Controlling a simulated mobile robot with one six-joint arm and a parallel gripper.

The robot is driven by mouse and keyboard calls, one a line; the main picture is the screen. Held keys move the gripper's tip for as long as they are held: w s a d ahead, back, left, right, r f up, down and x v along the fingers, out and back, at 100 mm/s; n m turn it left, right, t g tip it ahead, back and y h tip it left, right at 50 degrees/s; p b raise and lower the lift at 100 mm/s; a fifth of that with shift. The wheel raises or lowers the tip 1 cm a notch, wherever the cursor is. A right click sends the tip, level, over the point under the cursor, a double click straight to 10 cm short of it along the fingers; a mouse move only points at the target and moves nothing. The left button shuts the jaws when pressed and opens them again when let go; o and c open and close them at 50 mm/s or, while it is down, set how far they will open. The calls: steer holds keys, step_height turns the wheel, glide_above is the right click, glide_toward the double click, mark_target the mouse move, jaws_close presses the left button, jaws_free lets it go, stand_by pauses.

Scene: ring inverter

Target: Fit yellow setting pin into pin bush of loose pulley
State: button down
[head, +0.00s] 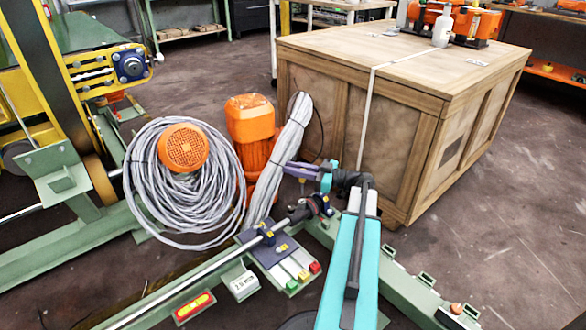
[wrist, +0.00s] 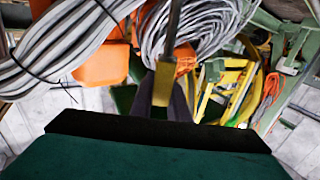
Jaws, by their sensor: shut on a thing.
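My gripper (head: 298,167), with purple fingers, is raised in front of the cable coils and the orange motor. In the wrist view its fingers (wrist: 163,92) are shut on a slim dark rod (wrist: 174,28) with a dull yellow part at the fingertips. I cannot tell whether this is the yellow setting pin. A yellow bar lies in a red holder (head: 195,307) on the green frame, below the gripper. A dark hub (head: 312,205) sits on the steel shaft below the gripper. I cannot make out a pin bush or tell which part is the loose pulley.
A big wooden crate (head: 330,120) stands close on the right. Grey cable coils (head: 225,195) and orange motors (head: 250,120) stand behind the gripper. A block with green, yellow and red ends (head: 285,265) sits below. A yellow-framed machine (head: 110,70) stands left.

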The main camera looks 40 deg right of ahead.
steer(key=shift+f+b, duration=0.75)
steer(key=shift+f, duration=0.4)
steer(key=shift+b, duration=1.1)
stand_by(1.5)
step_height(320, 180, down, 6)
steer(key=shift+f, duration=0.15)
stand_by(3.8)
